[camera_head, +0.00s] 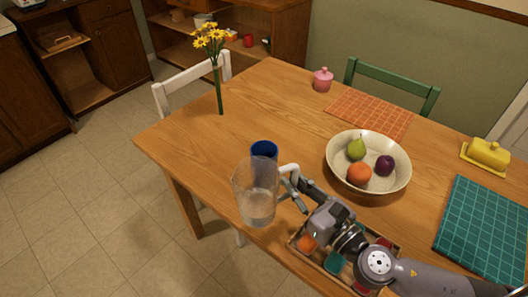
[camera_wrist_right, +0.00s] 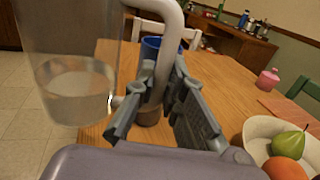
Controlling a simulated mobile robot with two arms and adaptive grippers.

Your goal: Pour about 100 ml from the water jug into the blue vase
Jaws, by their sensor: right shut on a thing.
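The clear water jug (camera_head: 256,184) has a white handle and some water in its lower part. It is held off the floor near the front left table edge, roughly upright. My right gripper (camera_head: 292,188) is shut on its handle; the wrist view shows the fingers (camera_wrist_right: 160,112) around the handle (camera_wrist_right: 166,50). The blue vase (camera_head: 264,150) stands on the table just behind the jug, its lower part hidden by the jug. In the wrist view the vase (camera_wrist_right: 152,43) is partly covered by the handle and fingers. My left gripper is not in view.
A fruit bowl (camera_head: 338,173) stands right of the vase. A wooden tray (camera_head: 313,262) with colored items lies under my right arm. Yellow flowers (camera_head: 211,42) stand at the table's far left. A teal mat (camera_head: 484,228) lies at right. The tabletop left of the vase is clear.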

